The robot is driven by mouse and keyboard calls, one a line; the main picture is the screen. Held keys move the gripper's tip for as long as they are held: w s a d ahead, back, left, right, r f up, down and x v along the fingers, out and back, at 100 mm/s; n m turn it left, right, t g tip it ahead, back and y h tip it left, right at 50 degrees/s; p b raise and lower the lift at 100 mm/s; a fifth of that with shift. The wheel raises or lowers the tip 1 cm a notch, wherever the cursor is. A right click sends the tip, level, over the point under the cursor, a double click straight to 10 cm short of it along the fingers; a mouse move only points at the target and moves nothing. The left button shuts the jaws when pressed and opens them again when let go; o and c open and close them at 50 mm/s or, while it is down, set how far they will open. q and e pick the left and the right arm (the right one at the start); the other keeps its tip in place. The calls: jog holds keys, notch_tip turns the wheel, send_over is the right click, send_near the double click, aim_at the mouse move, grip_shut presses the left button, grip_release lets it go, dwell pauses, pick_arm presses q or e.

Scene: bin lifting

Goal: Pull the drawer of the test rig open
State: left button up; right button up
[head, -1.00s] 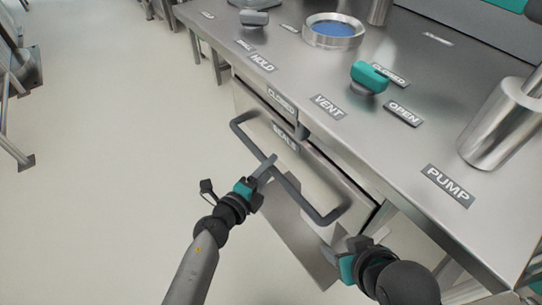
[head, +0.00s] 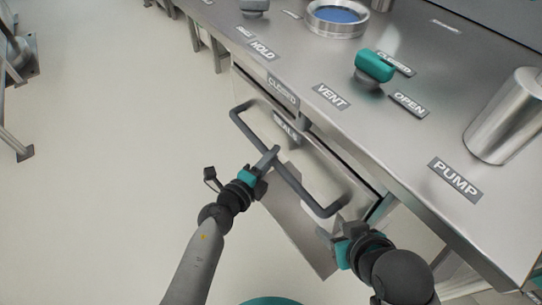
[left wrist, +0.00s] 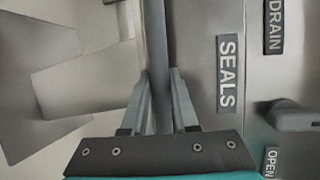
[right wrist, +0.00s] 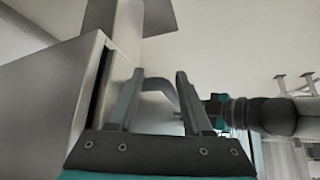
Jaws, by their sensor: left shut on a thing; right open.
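The drawer front (head: 318,175) with its SEALS label (head: 287,128) sits under the steel worktop. A dark bar handle (head: 300,188) runs along it. My left gripper (head: 269,159) is shut on the middle of this handle; in the left wrist view the bar (left wrist: 158,50) passes between its fingers, with the SEALS label (left wrist: 227,72) to the right. My right gripper (head: 335,230) is open and empty near the handle's right end. The right wrist view shows a narrow dark gap between the drawer front (right wrist: 124,50) and the cabinet (right wrist: 55,90).
The worktop (head: 400,150) carries a teal knob (head: 375,66) between CLOSED and OPEN labels, a round port (head: 337,18) with a blue centre, and a steel cylinder (head: 508,118) near PUMP. The floor (head: 110,130) left of the rig is clear.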

pick_arm(q)
grip_shut()
dwell(0.8)
jog(key=shift+a, duration=0.1)
